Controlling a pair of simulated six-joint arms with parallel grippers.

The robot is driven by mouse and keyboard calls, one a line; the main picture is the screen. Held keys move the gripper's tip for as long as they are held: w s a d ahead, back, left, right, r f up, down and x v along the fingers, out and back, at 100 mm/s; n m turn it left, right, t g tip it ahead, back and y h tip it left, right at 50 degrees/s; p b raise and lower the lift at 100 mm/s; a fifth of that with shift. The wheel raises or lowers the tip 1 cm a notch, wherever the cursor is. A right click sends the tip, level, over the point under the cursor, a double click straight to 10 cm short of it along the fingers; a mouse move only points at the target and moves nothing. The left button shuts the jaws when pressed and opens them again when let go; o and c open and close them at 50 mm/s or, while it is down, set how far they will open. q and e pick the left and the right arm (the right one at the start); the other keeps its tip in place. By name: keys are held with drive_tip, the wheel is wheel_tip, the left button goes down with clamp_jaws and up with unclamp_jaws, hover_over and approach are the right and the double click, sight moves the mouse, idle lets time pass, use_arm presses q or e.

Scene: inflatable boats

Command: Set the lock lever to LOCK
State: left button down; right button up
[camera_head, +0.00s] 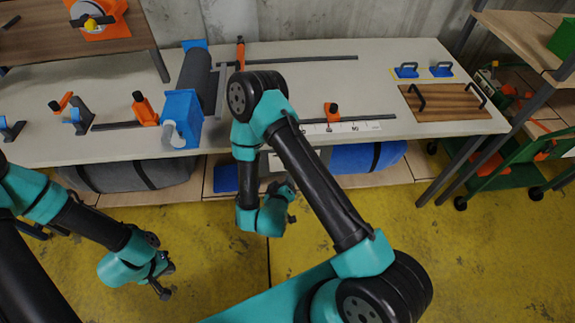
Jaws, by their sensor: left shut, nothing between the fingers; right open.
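I cannot tell for sure which part is the lock lever, and no LOCK marking is readable. An orange clamp piece (145,109) stands on a dark rail beside the blue end block (182,120) of a dark grey roll (197,82). Another orange piece (332,112) sits on a rail behind a white scale strip (345,127). My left gripper (166,290) is shut and empty, over the yellow floor in front of the table. My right gripper (292,207) is open and empty, in front of the table's lower shelf. My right arm hides part of the table's middle.
The pale table (400,60) carries a wooden board with black handles (440,103) and two blue handled pads at right. An orange unit with a yellow part (97,22) sits on the upper-left shelf. A green cart (510,165) stands at right.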

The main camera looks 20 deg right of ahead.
drive_tip(key=x, duration=1)
drive_tip(key=shift+w+d+f, duration=0.2)
drive_tip(key=shift+w, duration=0.05)
clamp_jaws()
